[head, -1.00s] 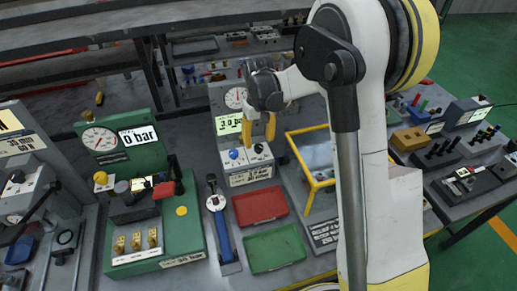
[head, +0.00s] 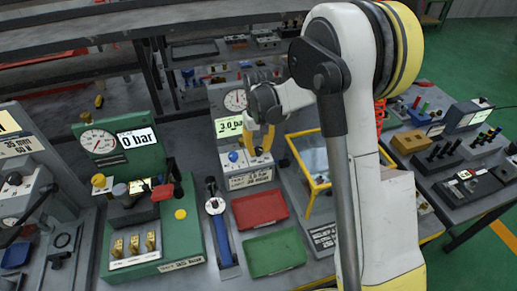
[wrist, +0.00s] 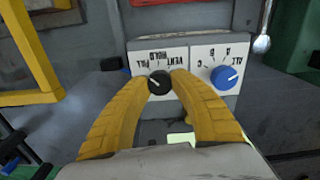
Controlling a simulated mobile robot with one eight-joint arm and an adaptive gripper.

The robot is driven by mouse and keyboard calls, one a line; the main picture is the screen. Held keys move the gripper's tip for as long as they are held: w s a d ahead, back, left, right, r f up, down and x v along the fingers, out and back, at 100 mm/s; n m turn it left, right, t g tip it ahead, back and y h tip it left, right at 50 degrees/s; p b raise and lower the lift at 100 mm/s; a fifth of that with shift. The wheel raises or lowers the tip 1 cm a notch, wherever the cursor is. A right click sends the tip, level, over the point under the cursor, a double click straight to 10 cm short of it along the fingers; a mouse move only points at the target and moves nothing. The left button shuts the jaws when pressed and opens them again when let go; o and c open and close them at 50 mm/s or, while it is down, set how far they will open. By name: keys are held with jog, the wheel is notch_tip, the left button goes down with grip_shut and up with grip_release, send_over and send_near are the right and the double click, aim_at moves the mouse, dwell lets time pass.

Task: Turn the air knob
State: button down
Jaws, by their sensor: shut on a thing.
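A grey box (head: 236,181) with a gauge and a lit "3.0" display (head: 229,127) stands at the back middle. Its front panel has a black knob (wrist: 159,83) labelled FILL, HOLD and VENT, and a blue knob (wrist: 224,77) with letter positions. The blue knob also shows in the head view (head: 233,156). The wrist view is upside down. My gripper (wrist: 159,82) has its yellow fingertips on both sides of the black knob and is shut on it. In the head view my gripper (head: 258,151) hides the black knob.
A yellow-framed stand (head: 310,181) is just right of the box. A red tray (head: 260,208) and a green tray (head: 274,253) lie in front. A green press-like unit (head: 182,236) with a "0 bar" display and a blue-handled tool (head: 223,235) are at left.

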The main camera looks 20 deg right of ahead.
aim_at(258, 149)
jog(key=shift+m, duration=0.3)
jog(key=m, duration=0.3)
jog(key=shift+m, duration=0.4)
jog(key=m, duration=0.4)
jog(key=shift+m, duration=0.3)
jog(key=c, duration=1.1)
grip_release()
jog(key=shift+o, duration=0.2)
notch_tip(258, 149, up, 12)
jog(key=shift+r, duration=0.1)
